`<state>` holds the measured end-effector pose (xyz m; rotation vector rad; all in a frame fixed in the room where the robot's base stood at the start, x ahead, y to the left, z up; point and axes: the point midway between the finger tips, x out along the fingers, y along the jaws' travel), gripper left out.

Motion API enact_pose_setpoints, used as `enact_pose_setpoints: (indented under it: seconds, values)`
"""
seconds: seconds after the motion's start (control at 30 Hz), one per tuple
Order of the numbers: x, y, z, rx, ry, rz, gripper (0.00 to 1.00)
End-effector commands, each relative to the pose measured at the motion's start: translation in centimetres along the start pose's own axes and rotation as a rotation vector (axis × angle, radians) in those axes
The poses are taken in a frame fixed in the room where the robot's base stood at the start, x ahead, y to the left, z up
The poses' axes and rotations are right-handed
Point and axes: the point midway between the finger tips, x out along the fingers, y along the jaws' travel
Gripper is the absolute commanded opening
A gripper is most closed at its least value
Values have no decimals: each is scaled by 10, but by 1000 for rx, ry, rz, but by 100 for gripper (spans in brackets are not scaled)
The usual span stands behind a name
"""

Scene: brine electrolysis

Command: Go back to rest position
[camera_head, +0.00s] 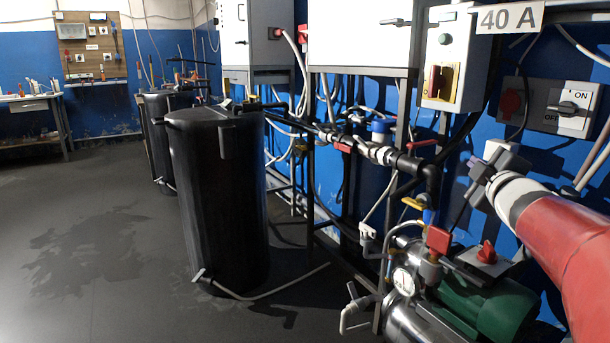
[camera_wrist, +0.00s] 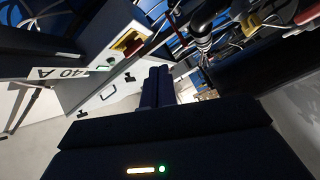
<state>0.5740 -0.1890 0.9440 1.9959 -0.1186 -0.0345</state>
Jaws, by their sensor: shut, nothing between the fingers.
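My gripper (camera_head: 476,168) is at the right of the head view, at the end of my red and white arm. It points up and left, in front of the blue wall and below the switch boxes. In the wrist view its two dark fingers (camera_wrist: 157,84) lie side by side, shut with nothing between them. The grey control box with the red switch on yellow (camera_head: 440,82) is above and left of my gripper. It also shows in the wrist view (camera_wrist: 110,60). Whether the gripper touches anything is hard to tell.
A green pump (camera_head: 478,305) and a pressure gauge (camera_head: 404,281) are below my gripper. Pipes with red-handled valves (camera_head: 343,148) run along the wall. An ON/OFF switch (camera_head: 572,108) is above the arm. Black tanks (camera_head: 218,200) stand left; open floor (camera_head: 80,250) lies beyond.

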Motion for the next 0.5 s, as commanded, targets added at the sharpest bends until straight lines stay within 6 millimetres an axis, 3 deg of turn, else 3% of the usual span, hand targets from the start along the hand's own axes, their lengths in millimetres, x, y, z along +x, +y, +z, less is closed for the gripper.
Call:
enact_pose_setpoints:
  seconds: [0.17,0.3,0.5]
  values:
    - [-55,-34,-8,295,-217,-49,0]
    - [-128,-104,-16,582,-448,-198,0]
    - [-232,-202,-33,842,-718,-463,0]
